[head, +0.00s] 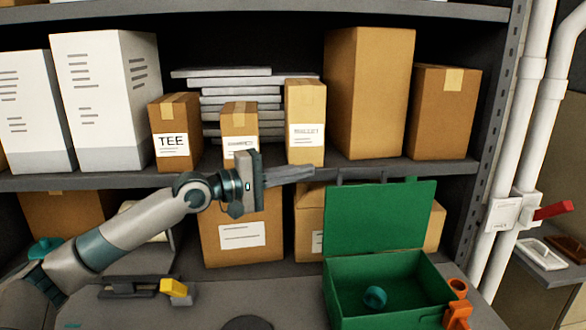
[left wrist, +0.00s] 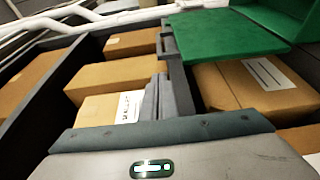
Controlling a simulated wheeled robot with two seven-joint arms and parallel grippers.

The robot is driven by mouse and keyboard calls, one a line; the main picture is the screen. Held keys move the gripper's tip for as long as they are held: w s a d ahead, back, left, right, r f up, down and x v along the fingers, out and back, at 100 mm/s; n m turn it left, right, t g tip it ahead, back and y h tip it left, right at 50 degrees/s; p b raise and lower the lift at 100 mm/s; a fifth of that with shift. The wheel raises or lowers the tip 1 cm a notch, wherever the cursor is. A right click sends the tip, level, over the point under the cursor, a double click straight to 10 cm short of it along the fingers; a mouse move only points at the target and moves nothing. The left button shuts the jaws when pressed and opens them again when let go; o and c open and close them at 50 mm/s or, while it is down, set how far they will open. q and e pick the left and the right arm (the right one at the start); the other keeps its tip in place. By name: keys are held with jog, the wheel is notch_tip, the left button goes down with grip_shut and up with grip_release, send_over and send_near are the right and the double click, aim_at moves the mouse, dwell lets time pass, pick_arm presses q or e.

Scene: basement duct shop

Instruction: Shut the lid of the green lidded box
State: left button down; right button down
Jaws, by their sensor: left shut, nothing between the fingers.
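The green lidded box (head: 390,312) stands on the bench at the right in the head view. Its lid (head: 380,218) stands open, roughly upright at the back edge. A small teal round item (head: 375,297) lies inside. In the left wrist view the lid (left wrist: 225,38) shows at the top, with part of the box (left wrist: 285,12) behind it. My left gripper (head: 308,172) is shut and empty, to the left of the lid's top edge and a little above it, seemingly apart from it. Its fingers also show in the left wrist view (left wrist: 160,97). My right gripper is not in view.
Shelves with cartons (head: 368,95) and white boxes (head: 102,100) stand behind. An orange item (head: 458,312) is close to the box's right side. A yellow-and-grey item (head: 176,291) lies on the bench at the left. White pipes (head: 520,130) run down the right.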

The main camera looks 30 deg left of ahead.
pick_arm(q)
jog(key=p+x, duration=0.2)
jog(key=x, duration=0.5)
jog(key=shift+p, duration=0.4)
jog(key=shift+s, duration=0.15)
